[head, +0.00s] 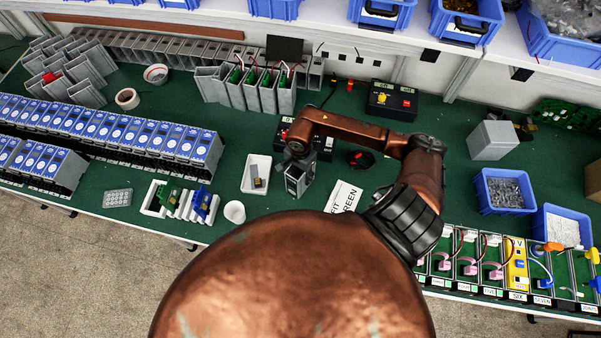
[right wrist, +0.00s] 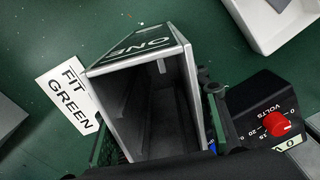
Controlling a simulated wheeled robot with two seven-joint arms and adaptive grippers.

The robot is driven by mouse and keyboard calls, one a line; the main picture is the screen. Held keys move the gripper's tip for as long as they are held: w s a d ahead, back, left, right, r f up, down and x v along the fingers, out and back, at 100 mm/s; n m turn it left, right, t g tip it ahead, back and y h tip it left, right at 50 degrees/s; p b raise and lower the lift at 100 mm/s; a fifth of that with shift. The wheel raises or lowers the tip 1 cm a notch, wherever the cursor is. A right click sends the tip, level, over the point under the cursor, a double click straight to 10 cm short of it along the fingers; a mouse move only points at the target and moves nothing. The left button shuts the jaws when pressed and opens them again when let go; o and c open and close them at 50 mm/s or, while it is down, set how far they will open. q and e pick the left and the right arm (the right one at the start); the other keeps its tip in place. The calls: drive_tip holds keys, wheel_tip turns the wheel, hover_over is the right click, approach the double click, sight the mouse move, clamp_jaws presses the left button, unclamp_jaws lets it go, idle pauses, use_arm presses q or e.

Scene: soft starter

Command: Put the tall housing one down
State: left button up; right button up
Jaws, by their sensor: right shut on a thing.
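The tall grey housing (head: 299,182), marked ONE on one side, hangs upright below my right gripper (head: 297,157) in the head view. In the right wrist view the same housing (right wrist: 138,66) has its open, hollow end toward the camera, and the gripper's fingers lie along two opposite sides. The inside looks empty. The gripper is shut on it. Whether the housing's lower end touches the green bench (head: 225,140) cannot be told. My left gripper is not in view.
A white tray (head: 248,185) with a small part lies just left of the housing. A FIT GREEN card (head: 343,197) lies to its right, and a black power supply (right wrist: 262,107) is close by. A white cup (head: 235,212) stands near the front edge. Blue-fronted units (head: 130,132) fill the left.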

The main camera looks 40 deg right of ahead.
drive_tip(key=shift+s, duration=0.25)
drive_tip(key=shift+f+b, duration=0.1)
drive_tip(key=shift+b, duration=0.2)
drive_tip(key=o, duration=1)
drive_tip(key=shift+w, duration=0.1)
drive_tip(key=shift+c, duration=0.2)
drive_tip(key=o, duration=0.4)
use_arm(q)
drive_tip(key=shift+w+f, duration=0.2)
use_arm(e)
drive_tip(key=shift+r+p, duration=0.2)
drive_tip(key=shift+p, duration=0.1)
use_arm(q)
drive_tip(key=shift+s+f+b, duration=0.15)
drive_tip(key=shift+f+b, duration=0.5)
drive_tip(key=shift+b, duration=0.1)
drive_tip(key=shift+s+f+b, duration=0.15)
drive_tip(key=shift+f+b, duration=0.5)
drive_tip(key=shift+b, duration=0.1)
use_arm(e)
wheel_tip(320, 180, up, 12)
